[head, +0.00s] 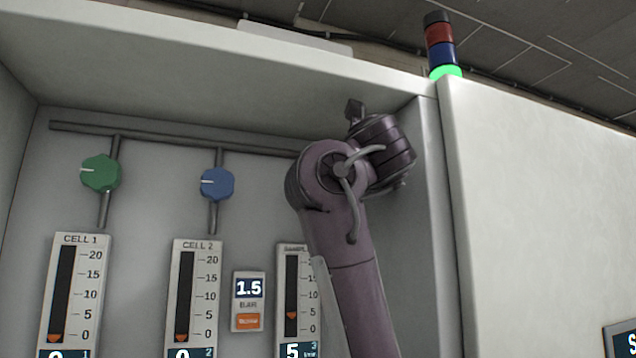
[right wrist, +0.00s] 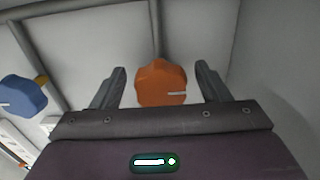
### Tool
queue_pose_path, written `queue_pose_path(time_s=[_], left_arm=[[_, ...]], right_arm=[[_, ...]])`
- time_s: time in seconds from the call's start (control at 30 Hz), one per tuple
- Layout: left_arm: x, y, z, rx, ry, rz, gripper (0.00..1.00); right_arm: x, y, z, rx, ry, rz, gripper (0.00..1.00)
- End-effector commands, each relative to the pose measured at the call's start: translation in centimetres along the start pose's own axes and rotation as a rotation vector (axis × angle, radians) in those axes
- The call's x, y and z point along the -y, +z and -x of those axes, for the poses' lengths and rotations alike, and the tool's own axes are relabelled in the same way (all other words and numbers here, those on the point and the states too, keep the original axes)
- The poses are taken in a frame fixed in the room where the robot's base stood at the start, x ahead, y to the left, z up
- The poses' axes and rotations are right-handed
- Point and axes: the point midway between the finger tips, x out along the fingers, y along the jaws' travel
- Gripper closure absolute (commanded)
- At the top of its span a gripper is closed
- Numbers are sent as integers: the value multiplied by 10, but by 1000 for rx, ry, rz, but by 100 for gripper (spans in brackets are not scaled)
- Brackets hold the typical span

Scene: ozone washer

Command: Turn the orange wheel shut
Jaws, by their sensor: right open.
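The orange wheel (right wrist: 162,84) shows in the right wrist view, on a grey pipe at the cabinet's back wall. Its white mark points right in that view. My right gripper (right wrist: 160,68) is open, with one finger on each side of the wheel. A gap shows between the wheel and each finger; I cannot tell how deep the fingers reach. In the head view my right arm and gripper (head: 355,110) hide the wheel. My left gripper is in neither view.
A green wheel (head: 101,173) and a blue wheel (head: 217,184) sit on pipes to the left. Gauges (head: 297,290) and a 1.5 display (head: 248,290) are below. The cabinet's side wall (head: 440,220) is close on the right. A signal tower (head: 441,45) glows green.

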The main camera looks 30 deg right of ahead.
Motion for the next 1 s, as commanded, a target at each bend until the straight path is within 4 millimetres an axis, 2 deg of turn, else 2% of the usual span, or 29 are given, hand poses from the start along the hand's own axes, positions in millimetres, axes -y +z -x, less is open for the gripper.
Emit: queue_pose_path(time_s=[0.17,0.33,0.5,0.77,1.0], left_arm=[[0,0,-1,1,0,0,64],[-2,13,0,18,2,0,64],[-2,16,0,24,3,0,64],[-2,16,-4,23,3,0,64],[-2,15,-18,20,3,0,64]], right_arm=[[0,0,0,0,0,0,31],[0,0,0,0,0,0,52],[0,0,0,-1,0,0,74],[0,-2,0,-1,1,25,74],[-2,-4,0,0,2,146,74]])
